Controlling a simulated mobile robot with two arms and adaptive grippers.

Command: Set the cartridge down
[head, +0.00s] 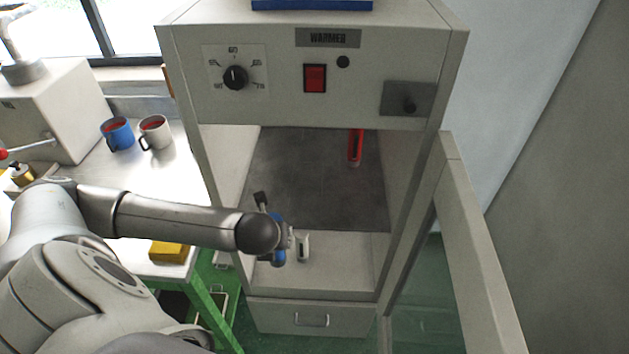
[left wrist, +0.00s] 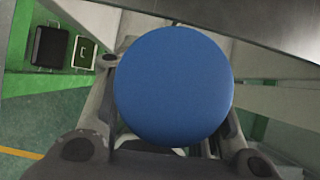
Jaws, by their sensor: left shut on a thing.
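The cartridge (left wrist: 174,85) shows in the left wrist view as a large round blue face between the two fingers of my left gripper. In the head view, small blue parts of it (head: 278,259) show beside my wrist, and the rest is hidden. My left gripper (head: 288,243) is shut on it, in front of the lower opening of the warmer (head: 320,95). The dark grey floor (head: 322,195) of the warmer lies behind it. I cannot tell whether the cartridge touches any surface. My right gripper is not in view.
A red upright object (head: 355,147) stands at the back right inside the warmer. The warmer's door (head: 480,250) is open on the right. A blue mug (head: 117,134), a white mug (head: 155,132) and a yellow block (head: 169,252) are on the left table. Most of the warmer floor is bare.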

